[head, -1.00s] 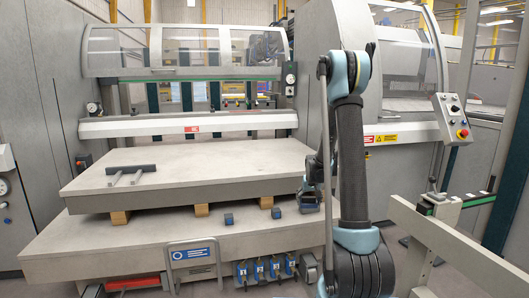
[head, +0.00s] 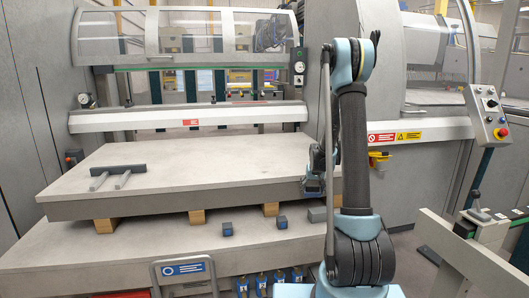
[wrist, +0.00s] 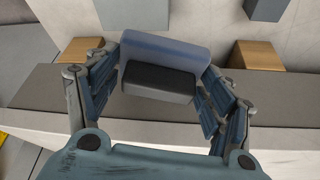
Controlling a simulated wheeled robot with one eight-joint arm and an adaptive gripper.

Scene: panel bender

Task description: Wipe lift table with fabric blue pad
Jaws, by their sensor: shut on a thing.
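The fabric blue pad (wrist: 165,55) is a soft blue block with a dark grip piece (wrist: 158,84) on it. It sits between the fingers of my gripper (wrist: 160,80), which is shut on it. In the head view my gripper (head: 313,187) is at the right end of the raised slab, partly behind my arm; the pad is not clear there. The lift table appears as a pale grey slab (head: 220,172) on wooden blocks over a lower pale table (head: 130,251). Contact between pad and table cannot be told.
A dark T-shaped handle (head: 118,174) lies on the slab. Small blue-grey blocks (head: 281,222) stand on the lower table near wooden blocks (head: 197,216). A sign stand (head: 183,268) is in front. A control box (head: 488,115) and rail (head: 465,255) stand right. Most of the slab is clear.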

